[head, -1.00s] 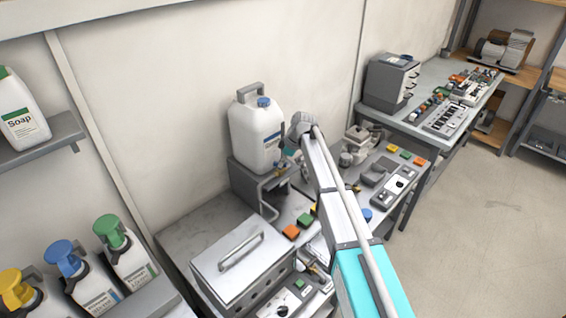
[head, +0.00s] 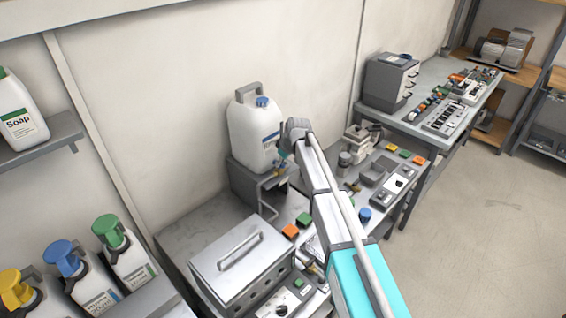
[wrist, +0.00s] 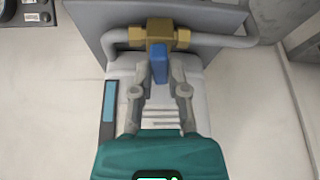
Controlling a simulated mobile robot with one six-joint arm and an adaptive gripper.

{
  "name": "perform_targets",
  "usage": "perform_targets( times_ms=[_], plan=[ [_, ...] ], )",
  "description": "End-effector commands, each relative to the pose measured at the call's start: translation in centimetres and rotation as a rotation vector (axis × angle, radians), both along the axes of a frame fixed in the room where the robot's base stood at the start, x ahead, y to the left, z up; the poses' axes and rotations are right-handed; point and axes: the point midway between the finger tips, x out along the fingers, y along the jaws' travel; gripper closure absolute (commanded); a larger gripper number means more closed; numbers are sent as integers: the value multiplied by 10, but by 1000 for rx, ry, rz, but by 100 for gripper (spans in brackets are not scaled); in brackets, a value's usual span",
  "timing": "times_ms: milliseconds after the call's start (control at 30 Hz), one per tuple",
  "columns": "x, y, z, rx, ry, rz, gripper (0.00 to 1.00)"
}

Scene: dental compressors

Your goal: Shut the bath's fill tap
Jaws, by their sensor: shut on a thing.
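The fill tap has a brass body (wrist: 160,35) on a grey pipe (wrist: 225,41), with a short blue lever (wrist: 159,64) pointing down the picture in the wrist view. My gripper (wrist: 161,88) has its two grey fingers on either side of the lever's lower end and is shut on it. In the head view my gripper (head: 282,160) is beside the grey stand under the white jug; the tap is too small and covered there to read. A metal box with a handled lid (head: 238,262), which looks like the bath, sits at the front.
The white jug (head: 253,138) stands on the grey stand (head: 247,186), close to my wrist. Orange (head: 290,231) and green (head: 304,219) blocks lie on the bench right of the metal box.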

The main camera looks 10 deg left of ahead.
Motion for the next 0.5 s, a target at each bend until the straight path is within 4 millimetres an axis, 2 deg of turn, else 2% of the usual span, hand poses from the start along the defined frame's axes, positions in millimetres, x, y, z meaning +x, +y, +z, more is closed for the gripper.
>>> perform_targets(
  times_ms=[33, 200, 500],
  plan=[
    [-5, 3, 0, 5, 6, -24, 100],
    [-5, 3, 0, 4, 7, -104, 100],
    [-4, 4, 0, 5, 7, -151, 100]
  ],
)
